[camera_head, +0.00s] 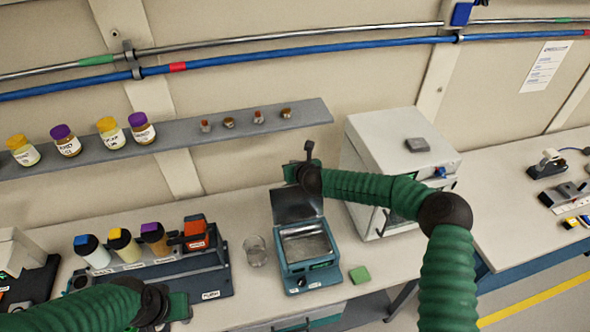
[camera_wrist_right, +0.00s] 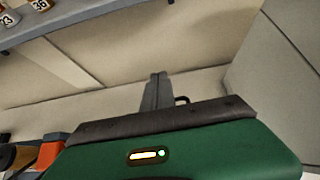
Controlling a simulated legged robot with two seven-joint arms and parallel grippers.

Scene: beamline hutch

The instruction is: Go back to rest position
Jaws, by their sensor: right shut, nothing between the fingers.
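My right arm comes in from the right of the head view. Its gripper (camera_head: 308,148) is above the raised dark lid of a teal bench device (camera_head: 306,271), near the white cabinet's left side. In the right wrist view the right gripper (camera_wrist_right: 156,90) has its fingers together, with nothing between them. My left gripper (camera_head: 182,307) is low at the left of the head view, in front of the bottle rack (camera_head: 212,284). Its fingers are not clear enough to tell open from shut.
A glass beaker (camera_head: 256,251) and a green block (camera_head: 359,274) flank the bench device. A white cabinet (camera_head: 385,140) stands behind my right forearm. A wall shelf (camera_head: 240,122) carries jars and several small vials.

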